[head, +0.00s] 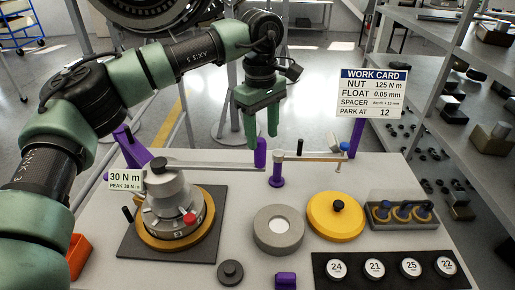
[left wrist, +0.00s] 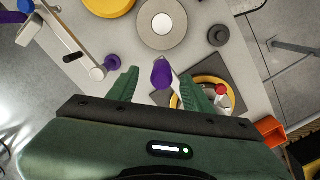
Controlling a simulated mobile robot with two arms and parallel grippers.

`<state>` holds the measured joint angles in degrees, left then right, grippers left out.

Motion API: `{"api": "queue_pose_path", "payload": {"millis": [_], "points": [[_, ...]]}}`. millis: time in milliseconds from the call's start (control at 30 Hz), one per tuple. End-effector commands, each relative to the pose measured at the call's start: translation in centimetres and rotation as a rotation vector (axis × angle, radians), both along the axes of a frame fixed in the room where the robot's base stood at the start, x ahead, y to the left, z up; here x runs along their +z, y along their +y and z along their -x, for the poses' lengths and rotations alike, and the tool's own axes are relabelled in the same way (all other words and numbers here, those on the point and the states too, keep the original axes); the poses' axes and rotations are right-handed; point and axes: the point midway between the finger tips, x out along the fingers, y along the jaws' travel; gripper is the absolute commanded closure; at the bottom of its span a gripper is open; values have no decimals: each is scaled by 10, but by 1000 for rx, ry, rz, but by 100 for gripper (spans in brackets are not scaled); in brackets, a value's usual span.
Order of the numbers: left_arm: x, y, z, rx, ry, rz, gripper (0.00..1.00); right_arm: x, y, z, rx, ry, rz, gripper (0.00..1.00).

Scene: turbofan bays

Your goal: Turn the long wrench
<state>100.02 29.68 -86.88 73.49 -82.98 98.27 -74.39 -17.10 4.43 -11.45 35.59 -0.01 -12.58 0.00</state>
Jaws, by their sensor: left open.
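The long wrench (head: 215,166) is a thin grey bar running right from the grey dial unit (head: 172,205) to an upright purple handle (head: 260,153). My left gripper (head: 262,142) is open and points down over this handle, one green finger to either side. In the left wrist view the handle (left wrist: 161,74) shows between the open fingertips (left wrist: 160,80), with a gap on both sides. I cannot tell how far the fingers reach down around it. The dial unit sits in a yellow ring on a dark square plate; its sign reads 30 N m, PEAK 30 N m.
A second bar (head: 315,157) with a purple post (head: 277,170) lies just right of the handle. A grey ring (head: 278,230), a yellow disc (head: 335,216), a tray of small rings (head: 403,212) and numbered discs (head: 374,268) occupy the right. A work card (head: 372,93) reads NUT 125 N m.

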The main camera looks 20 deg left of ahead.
Motion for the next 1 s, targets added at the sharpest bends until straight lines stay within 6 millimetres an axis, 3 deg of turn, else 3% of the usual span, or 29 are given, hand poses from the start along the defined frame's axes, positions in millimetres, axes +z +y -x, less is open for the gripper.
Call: {"api": "queue_pose_path", "payload": {"millis": [167, 633, 967, 1000], "points": [[-2, 10, 0, 3, 2, -34, 50, 5, 2, 1, -2, 1, -3, 48], [-67, 8, -1, 4, 2, -29, 50, 32, -2, 2, 0, 4, 3, 48], [-73, 8, -1, 3, 0, -27, 50, 31, -3, 3, 1, 4, 4, 48], [-73, 8, -1, 3, 0, -27, 58, 31, -3, 3, 1, 4, 4, 48]]}}
